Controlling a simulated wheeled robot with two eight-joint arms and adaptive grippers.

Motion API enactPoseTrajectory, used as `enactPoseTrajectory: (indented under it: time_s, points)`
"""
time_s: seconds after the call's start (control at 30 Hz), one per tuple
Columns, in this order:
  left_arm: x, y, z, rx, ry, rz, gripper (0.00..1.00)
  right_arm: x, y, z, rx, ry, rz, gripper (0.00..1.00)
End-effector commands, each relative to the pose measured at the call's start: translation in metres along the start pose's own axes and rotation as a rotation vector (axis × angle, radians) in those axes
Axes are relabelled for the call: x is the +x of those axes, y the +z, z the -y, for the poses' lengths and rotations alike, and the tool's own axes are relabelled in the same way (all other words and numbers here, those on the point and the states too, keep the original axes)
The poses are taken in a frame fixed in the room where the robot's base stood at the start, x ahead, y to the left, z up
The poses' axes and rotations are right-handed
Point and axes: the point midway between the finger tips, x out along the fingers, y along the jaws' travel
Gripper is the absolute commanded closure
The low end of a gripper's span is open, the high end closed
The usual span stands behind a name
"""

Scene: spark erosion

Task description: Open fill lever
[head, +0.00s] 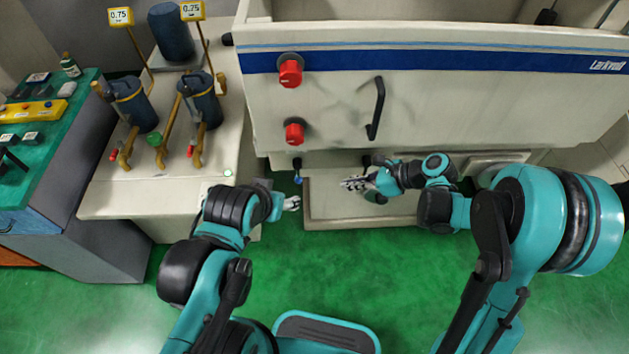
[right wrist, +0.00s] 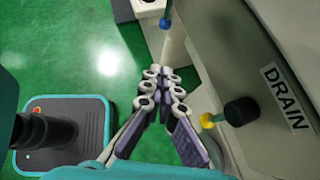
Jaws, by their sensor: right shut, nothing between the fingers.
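A small lever with a blue tip (head: 298,179) hangs under the front of the white machine, left of my right gripper (head: 355,183). It also shows at the top of the right wrist view (right wrist: 165,23), beyond the fingertips (right wrist: 163,73) and apart from them. A lever with a yellow end (right wrist: 208,120) sits right of the fingers, by a black knob (right wrist: 241,111) and a DRAIN label (right wrist: 286,97). No fill label can be read. My right gripper is shut and empty. My left gripper (head: 292,203) is below the blue-tipped lever; its finger opening is too small to tell.
The machine front (head: 430,100) has two red knobs (head: 290,73) and a black handle (head: 376,108). A pale tray-like base (head: 330,213) lies below. A bench with blue cylinders (head: 203,100) stands left. Green floor is open in front.

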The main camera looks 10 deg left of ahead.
Motion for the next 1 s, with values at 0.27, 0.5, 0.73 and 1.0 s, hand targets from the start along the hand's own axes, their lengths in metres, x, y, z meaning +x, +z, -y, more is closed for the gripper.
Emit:
enactPoseTrajectory:
  time_s: [0.27,0.5,0.73,1.0]
  points:
    - [0.008,0.005,0.0,0.0,0.0,0.0,0.42,0.03,-0.002,-0.001,-0.004,0.002,-0.001,1.0]
    - [0.02,0.014,0.0,0.0,0.0,0.0,0.42,0.082,-0.002,-0.001,-0.003,0.002,-0.001,1.0]
    - [0.026,0.019,0.0,0.0,0.0,0.0,0.42,0.116,0.014,-0.001,-0.004,0.002,-0.001,1.0]
    - [0.028,0.02,0.0,0.0,0.0,0.0,0.42,0.128,0.028,0.0,-0.002,-0.001,-0.001,1.0]
